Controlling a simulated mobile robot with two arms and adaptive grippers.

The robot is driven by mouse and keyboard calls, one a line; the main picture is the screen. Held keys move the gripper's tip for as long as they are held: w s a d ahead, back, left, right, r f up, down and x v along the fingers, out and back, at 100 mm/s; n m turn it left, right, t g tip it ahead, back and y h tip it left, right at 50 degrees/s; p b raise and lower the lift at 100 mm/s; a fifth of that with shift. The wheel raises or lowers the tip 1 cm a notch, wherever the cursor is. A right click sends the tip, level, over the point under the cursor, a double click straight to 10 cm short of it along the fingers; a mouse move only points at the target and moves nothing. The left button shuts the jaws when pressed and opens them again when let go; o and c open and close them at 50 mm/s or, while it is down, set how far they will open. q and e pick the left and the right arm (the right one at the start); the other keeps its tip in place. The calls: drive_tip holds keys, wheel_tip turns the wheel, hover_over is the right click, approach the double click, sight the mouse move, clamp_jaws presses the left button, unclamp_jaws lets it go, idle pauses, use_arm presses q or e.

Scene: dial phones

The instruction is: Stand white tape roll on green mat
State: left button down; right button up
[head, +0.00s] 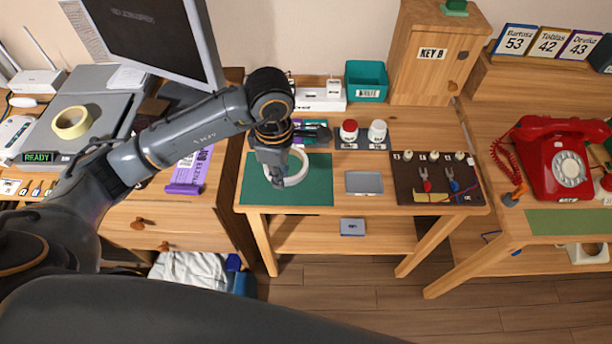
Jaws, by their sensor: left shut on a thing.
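The white tape roll (304,167) is at the green mat (317,190) on the middle table. My left gripper (279,180) points down over the mat and is shut on the roll's left side. The gripper hides part of the ring. I cannot tell whether the roll touches the mat or how far it is tilted. My right gripper is not in view.
Right of the mat are a grey tray (364,182), a red-topped jar (349,130), a white-topped jar (377,131) and a dark tool board (437,198). A cream tape roll (72,123) lies at left. A red phone (562,160) stands at right.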

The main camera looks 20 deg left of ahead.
use_arm(q)
drive_tip(key=p, duration=0.1)
hover_over(306, 189)
wheel_tip(306, 189, down, 6)
drive_tip(key=shift+s+f, duration=0.15)
drive_tip(key=shift+f, duration=0.05)
drive_tip(key=f, duration=0.1)
drive_tip(key=f+p, duration=0.1)
drive_tip(key=f, duration=0.1)
drive_tip(key=shift+w+d+f, duration=0.1)
drive_tip(key=shift+w+f, duration=0.1)
drive_tip(key=shift+f, duration=0.25)
drive_tip(key=c, duration=1.4)
unclamp_jaws()
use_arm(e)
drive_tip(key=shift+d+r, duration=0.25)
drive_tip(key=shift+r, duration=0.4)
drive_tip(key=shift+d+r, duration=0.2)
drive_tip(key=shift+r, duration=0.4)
